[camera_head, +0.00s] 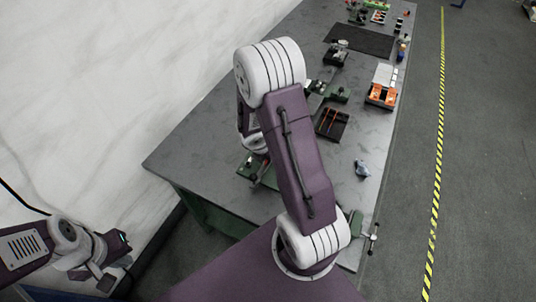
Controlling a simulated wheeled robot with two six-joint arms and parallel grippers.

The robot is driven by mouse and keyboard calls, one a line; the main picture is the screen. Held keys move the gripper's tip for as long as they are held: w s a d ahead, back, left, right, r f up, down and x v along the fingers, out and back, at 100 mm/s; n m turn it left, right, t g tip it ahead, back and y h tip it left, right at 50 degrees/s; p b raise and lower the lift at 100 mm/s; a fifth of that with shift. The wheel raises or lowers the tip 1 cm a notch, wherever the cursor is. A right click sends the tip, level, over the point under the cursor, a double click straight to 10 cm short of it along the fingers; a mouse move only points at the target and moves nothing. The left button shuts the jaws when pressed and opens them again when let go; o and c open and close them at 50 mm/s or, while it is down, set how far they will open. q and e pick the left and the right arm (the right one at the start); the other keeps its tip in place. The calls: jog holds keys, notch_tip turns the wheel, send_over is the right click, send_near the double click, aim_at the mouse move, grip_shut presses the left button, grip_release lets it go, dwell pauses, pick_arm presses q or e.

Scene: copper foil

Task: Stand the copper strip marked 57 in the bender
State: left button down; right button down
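My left gripper (112,273) is at the lower left, off the table's near left side and away from the tools. Its fingers are small and dark, so I cannot tell whether they are open. My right arm crosses the middle of the view and bends down behind itself; its gripper is hidden. No strip marked 57 can be made out. A black tray (343,130) right of my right arm holds thin orange-red pieces, too small to identify. I cannot tell which green tool is the bender.
The grey table (200,150) runs away to the upper right. An orange holder (381,96) is near the right edge, and a small blue-grey object (361,169) lies nearer. The table's left part is clear, beside a white wall.

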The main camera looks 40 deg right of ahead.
jog(key=shift+f, duration=0.15)
dwell(0.5)
jog(key=c, duration=2)
grip_release()
jog(key=shift+r+p, duration=1.25)
jog(key=shift+r, duration=0.3)
